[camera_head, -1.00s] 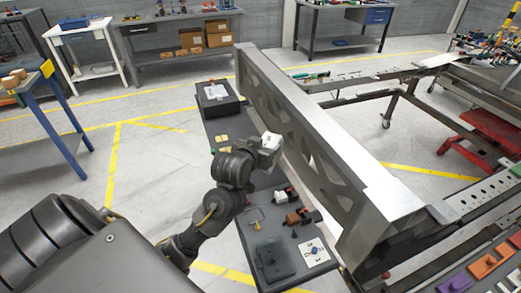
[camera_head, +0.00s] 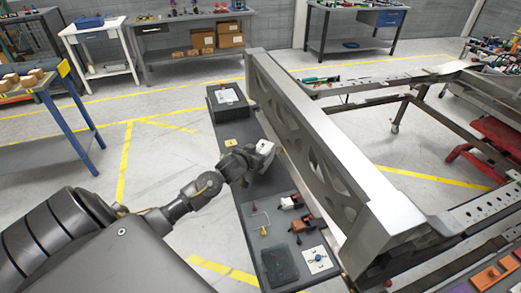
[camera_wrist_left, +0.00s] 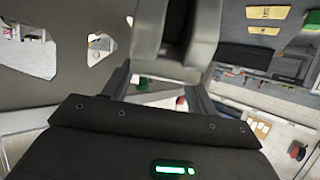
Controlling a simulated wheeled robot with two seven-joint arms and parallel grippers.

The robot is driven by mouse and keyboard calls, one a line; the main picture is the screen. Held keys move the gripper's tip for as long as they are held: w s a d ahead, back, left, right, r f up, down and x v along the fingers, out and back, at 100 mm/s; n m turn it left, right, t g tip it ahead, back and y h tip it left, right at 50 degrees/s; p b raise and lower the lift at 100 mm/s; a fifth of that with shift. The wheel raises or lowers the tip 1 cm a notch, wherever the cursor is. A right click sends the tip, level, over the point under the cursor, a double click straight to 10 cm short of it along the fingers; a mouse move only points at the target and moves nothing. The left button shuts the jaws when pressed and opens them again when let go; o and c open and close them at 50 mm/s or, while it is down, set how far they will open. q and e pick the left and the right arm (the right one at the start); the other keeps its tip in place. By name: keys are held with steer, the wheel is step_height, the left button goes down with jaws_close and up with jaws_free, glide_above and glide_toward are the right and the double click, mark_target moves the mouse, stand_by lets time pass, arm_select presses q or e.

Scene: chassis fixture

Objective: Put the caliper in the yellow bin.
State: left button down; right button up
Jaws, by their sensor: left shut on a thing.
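In the head view my left gripper (camera_head: 266,148) is over the middle of a long dark bench, beside the big metal frame. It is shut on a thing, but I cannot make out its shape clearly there. In the left wrist view a smooth grey piece (camera_wrist_left: 188,40) fills the top middle at the jaws; I cannot tell whether it is the held thing or part of the gripper. I cannot pick out a caliper with certainty. No yellow bin can be made out in either view. My right gripper is not in view.
The dark bench (camera_head: 261,200) holds a black box (camera_head: 216,103) at its far end and small red-brown parts (camera_head: 300,224), a dark tray (camera_head: 279,266) and a white card (camera_head: 317,260) nearer. The tall metal frame (camera_head: 345,150) stands close along its right side.

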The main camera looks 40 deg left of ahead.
arm_select(q)
steer(key=shift+w+a+f, duration=0.15)
steer(key=shift+w+a, duration=0.05)
steer(key=shift+a, duration=0.15)
steer(key=shift+f+p, duration=0.55)
steer(key=shift+f, duration=1)
steer(key=shift+f, duration=0.1)
steer(key=c, duration=0.9)
jaws_free()
steer(key=shift+f, duration=0.3)
steer(key=o, duration=0.5)
steer(key=shift+s+d+r, duration=0.1)
steer(key=shift+c, duration=0.2)
steer(key=shift+r, duration=0.2)
steer(key=b+v, duration=0.1)
steer(key=v, duration=1.1)
